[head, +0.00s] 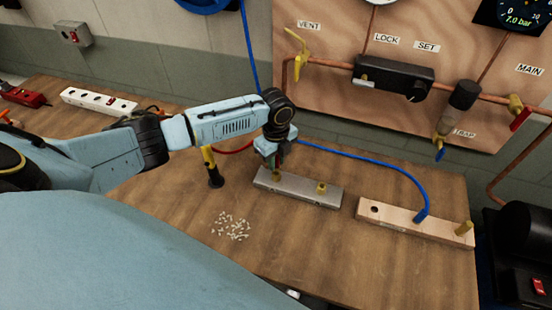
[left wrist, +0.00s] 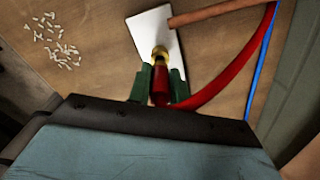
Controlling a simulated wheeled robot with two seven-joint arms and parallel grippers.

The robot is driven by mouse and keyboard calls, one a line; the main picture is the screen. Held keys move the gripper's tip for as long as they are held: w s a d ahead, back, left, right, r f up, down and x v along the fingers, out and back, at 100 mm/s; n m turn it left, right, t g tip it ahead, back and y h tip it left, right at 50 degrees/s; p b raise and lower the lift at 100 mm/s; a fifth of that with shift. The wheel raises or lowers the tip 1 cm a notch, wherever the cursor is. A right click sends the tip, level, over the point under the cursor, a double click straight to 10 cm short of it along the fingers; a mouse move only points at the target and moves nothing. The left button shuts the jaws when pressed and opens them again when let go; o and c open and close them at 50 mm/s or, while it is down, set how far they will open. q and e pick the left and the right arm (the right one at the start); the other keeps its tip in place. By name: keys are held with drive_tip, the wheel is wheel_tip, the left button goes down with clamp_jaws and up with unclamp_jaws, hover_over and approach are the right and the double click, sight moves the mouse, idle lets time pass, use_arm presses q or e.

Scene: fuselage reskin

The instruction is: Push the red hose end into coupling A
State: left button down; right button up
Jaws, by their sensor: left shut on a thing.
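My left gripper (head: 272,164) is above the left end of a grey metal block (head: 300,190) on the bench. In the left wrist view, its green fingers (left wrist: 160,85) are shut on the red hose end (left wrist: 160,95). The red hose (left wrist: 225,78) curves away to the right. The hose end lines up with a brass coupling (left wrist: 159,55) on the block and appears to meet it; I cannot tell how deep it sits. A second brass coupling (head: 321,187) stands farther right on the block. No letter marking coupling A is readable. My right gripper is not in view.
A blue hose (head: 380,164) runs to a wooden block (head: 400,221) on the right. A black-and-yellow tool (head: 213,170) stands left of the gripper. White bits (head: 230,226) lie on the bench in front. A pipe panel (head: 330,30) rises behind.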

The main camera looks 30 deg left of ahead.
use_arm(q)
drive_tip(key=shift+f+b, duration=0.75)
drive_tip(key=shift+f, duration=0.8)
drive_tip(key=c, duration=1.2)
unclamp_jaws()
drive_tip(key=shift+r, duration=0.1)
wheel_tip(320, 180, up, 5)
drive_tip(key=p, duration=0.5)
drive_tip(key=shift+a, duration=0.1)
